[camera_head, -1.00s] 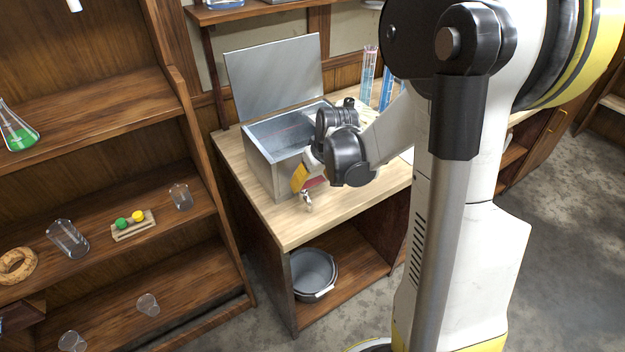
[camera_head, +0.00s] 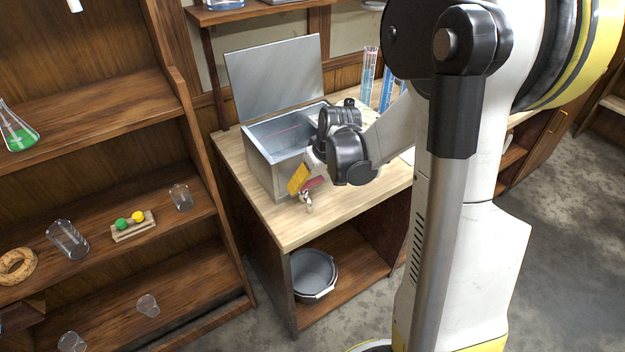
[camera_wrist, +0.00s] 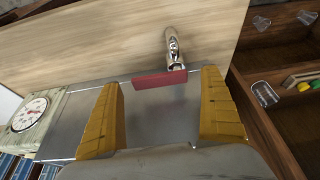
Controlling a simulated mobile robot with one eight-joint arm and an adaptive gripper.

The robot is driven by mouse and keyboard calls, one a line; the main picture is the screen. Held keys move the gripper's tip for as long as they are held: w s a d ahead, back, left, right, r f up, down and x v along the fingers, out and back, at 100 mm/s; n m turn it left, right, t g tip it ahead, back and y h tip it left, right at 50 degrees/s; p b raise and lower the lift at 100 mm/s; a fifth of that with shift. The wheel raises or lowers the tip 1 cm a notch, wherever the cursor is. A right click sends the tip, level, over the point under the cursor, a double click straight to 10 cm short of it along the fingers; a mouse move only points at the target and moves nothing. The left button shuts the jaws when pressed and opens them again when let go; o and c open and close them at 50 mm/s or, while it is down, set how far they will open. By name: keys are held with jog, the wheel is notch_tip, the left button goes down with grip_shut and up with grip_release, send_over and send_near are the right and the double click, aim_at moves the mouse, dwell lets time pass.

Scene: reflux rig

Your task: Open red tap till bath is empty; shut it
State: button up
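The bath is an open grey metal box (camera_head: 259,166) on the wooden bench, with its lid (camera_head: 275,75) raised behind it. The metal tap (camera_head: 308,203) sticks out low on its front; its spout also shows in the wrist view (camera_wrist: 174,48). The red tap handle (camera_wrist: 160,79) lies crosswise near the fingertips and also shows in the head view (camera_head: 315,183). My gripper (camera_wrist: 161,92) is open, its yellow fingers standing wide on either side of the handle, with gaps to both. I cannot tell the water level in the bath.
A grey bucket (camera_head: 314,272) stands on the shelf below the bench, roughly under the tap. Blue measuring cylinders (camera_head: 387,90) stand behind my arm. A shelf unit with glassware (camera_head: 68,238) is at left. A round dial (camera_wrist: 30,113) shows in the wrist view.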

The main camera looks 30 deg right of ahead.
jog(key=shift+r, duration=0.15)
jog(key=v, duration=1.1)
jog(key=shift+s+r, duration=0.25)
jog(key=shift+r, duration=0.05)
jog(key=s+a+r+t, duration=0.2)
jog(key=s+a, duration=1.1)
jog(key=a, duration=0.1)
jog(key=shift+a+r+m+t, duration=0.2)
jog(key=shift+r+m+t, duration=0.1)
jog(key=shift+r+t, duration=0.1)
jog(key=shift+s, duration=0.15)
